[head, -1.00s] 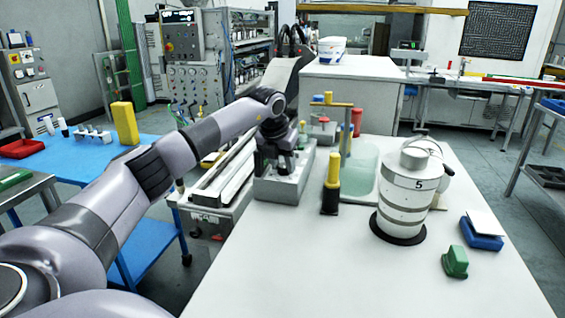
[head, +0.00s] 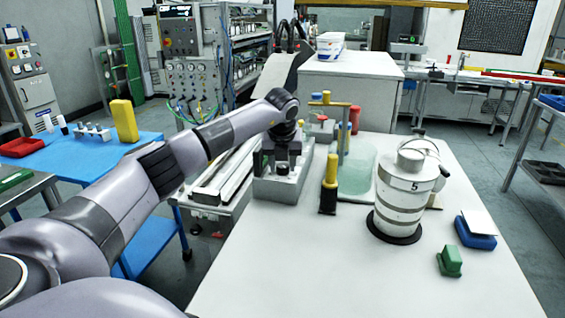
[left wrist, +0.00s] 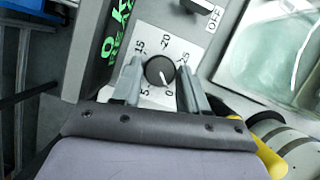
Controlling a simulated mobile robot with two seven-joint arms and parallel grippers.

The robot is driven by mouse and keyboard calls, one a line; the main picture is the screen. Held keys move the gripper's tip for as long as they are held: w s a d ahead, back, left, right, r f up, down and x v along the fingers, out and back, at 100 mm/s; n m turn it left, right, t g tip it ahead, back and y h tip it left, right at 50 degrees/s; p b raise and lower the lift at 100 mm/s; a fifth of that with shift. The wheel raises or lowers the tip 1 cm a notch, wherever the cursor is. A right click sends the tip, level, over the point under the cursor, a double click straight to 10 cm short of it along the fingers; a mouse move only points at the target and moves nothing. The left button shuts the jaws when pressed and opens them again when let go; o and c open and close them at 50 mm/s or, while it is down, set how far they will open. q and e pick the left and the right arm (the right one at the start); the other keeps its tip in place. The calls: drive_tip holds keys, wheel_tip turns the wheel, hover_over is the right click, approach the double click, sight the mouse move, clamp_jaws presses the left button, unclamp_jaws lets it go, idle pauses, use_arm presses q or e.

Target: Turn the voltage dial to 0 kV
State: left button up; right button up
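The voltage dial (left wrist: 160,71) is a round black knob on a white scale plate in the left wrist view. Its white pointer line points down and slightly right, toward the 0 mark. My left gripper (left wrist: 160,74) has one finger on each side of the knob, with a narrow gap visible on both sides. Green display text (left wrist: 115,32) beside the scale reads 0 k, cut off by the frame edge. In the head view my left gripper (head: 282,165) reaches down over the grey control box (head: 277,188), and hides the dial. My right gripper is out of view.
A black-and-yellow rod (head: 329,187) stands close right of the box, beside a pale green mat (head: 357,178). A white-and-grey canister marked 5 (head: 405,200) stands further right. Blue (head: 475,236) and green (head: 450,262) blocks lie near the right edge. The front of the white table is clear.

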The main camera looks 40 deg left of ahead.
use_arm(q)
drive_tip(key=b+v, duration=0.1)
drive_tip(key=v, duration=0.6)
idle(0.4)
drive_tip(key=shift+s, duration=0.1)
idle(0.4)
